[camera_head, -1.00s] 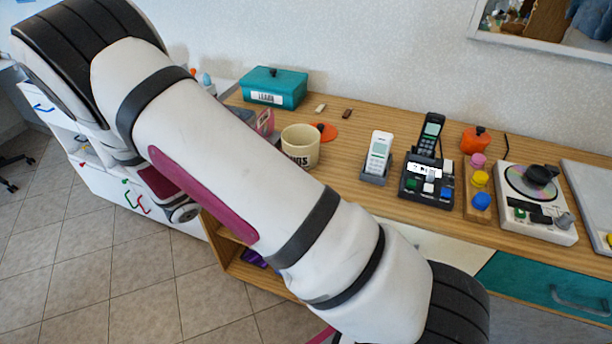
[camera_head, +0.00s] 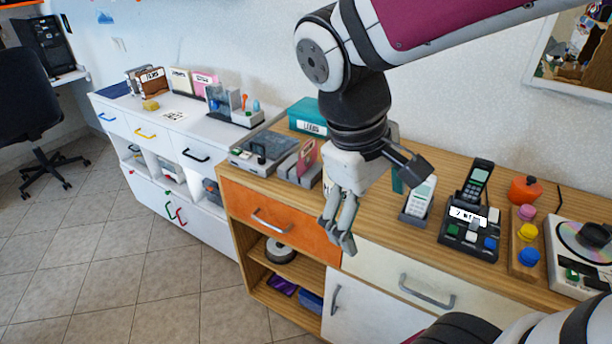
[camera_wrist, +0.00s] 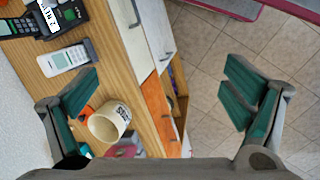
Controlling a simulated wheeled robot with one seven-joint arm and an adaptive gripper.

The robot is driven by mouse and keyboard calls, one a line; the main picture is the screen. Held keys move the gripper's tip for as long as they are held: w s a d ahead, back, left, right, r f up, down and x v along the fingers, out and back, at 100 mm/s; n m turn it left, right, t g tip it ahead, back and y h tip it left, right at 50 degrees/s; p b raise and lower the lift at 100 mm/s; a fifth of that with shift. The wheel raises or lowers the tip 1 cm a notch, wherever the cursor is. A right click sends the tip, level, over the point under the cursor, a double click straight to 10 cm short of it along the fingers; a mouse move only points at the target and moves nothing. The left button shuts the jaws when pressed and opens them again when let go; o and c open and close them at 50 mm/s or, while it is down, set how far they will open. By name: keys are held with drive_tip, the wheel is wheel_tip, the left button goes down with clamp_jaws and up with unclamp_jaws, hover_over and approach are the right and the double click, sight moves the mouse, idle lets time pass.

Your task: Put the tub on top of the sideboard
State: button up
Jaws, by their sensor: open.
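The tub looks to be the cream, round, open-topped container with dark lettering, seen in the wrist view (camera_wrist: 108,122) on the wooden cabinet top near its front edge. My gripper (camera_head: 338,236) hangs fingers down by the front edge of the wooden cabinet (camera_head: 405,232). In the wrist view my gripper (camera_wrist: 163,95) is open and empty, with the tub beside the left finger, apparently beyond it. A white cabinet (camera_head: 137,115) stands at the left; I cannot tell which cabinet is called the sideboard.
A white handset (camera_head: 418,198), a black phone (camera_head: 470,215), a teal box (camera_head: 307,116) and a grey device (camera_head: 258,150) stand on the wooden top. The white cabinet carries folders (camera_head: 180,82) and a grey organizer (camera_head: 235,108), with some bare top at its front. Floor in front is clear.

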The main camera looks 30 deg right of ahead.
drive_tip(key=s+a+r+m+t+y, duration=0.2)
drive_tip(key=s+a+m+t+y, duration=0.1)
drive_tip(key=s+a, duration=0.1)
drive_tip(key=shift+s+a+r+t, duration=0.3)
drive_tip(key=shift+s+a+t, duration=0.1)
drive_tip(key=shift+a, duration=0.1)
